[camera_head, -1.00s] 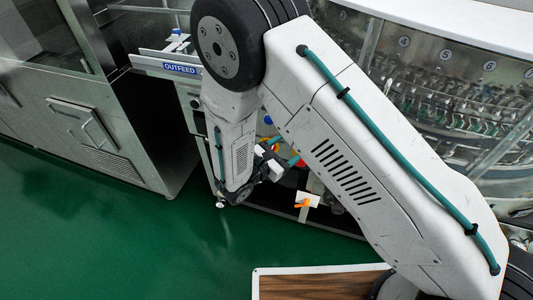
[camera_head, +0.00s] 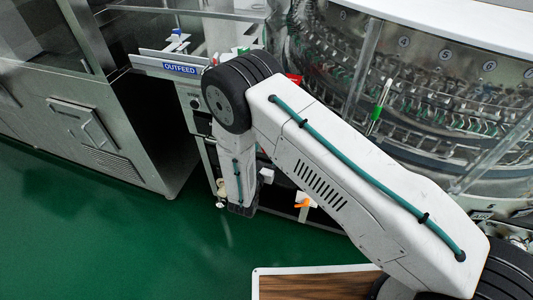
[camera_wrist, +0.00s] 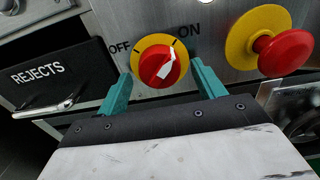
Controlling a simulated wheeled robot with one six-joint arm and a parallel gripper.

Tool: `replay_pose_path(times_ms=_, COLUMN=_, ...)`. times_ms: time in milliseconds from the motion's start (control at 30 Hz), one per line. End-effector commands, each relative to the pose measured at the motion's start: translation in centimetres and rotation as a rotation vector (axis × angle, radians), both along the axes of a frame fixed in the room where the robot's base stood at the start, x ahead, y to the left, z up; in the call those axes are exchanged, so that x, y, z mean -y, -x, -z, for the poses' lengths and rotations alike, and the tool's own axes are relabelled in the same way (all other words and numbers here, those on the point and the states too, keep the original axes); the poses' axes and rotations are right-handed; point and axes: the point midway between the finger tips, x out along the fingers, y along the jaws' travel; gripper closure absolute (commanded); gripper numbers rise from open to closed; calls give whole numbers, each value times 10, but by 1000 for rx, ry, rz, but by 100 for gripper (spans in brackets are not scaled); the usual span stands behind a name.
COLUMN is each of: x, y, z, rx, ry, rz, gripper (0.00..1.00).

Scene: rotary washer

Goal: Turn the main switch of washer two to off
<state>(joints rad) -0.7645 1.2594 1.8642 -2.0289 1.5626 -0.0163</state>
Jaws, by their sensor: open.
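The main switch (camera_wrist: 158,65) is a red rotary knob on a round yellow plate in the wrist view. Its white pointer leans up and to the right, toward the ON label (camera_wrist: 190,29); the OFF label (camera_wrist: 119,48) is to the left. My gripper (camera_wrist: 161,69) is open, with one teal finger on each side of the knob. I cannot tell whether either finger touches it. The switch and my gripper are hidden behind my arm in the head view.
A red mushroom button (camera_wrist: 285,50) on a yellow plate stands close right of the switch. A black REJECTS bin (camera_wrist: 55,72) is at left. The OUTFEED chute (camera_head: 165,66) and rotary washer (camera_head: 420,90) lie beyond my arm. Green floor (camera_head: 90,240) is open in front.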

Motion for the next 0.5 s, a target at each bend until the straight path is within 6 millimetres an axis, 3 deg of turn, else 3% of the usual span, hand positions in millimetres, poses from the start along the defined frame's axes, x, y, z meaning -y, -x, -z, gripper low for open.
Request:
replay_pose_path(times_ms=267, x=1, y=-3, z=0, rx=0, ry=0, rz=0, gripper=32)
replay_pose_path(times_ms=433, x=1, y=-3, z=0, rx=0, ry=0, rz=0, gripper=73)
replay_pose_path(times_ms=500, x=1, y=-3, z=0, rx=0, ry=0, rz=0, gripper=75)
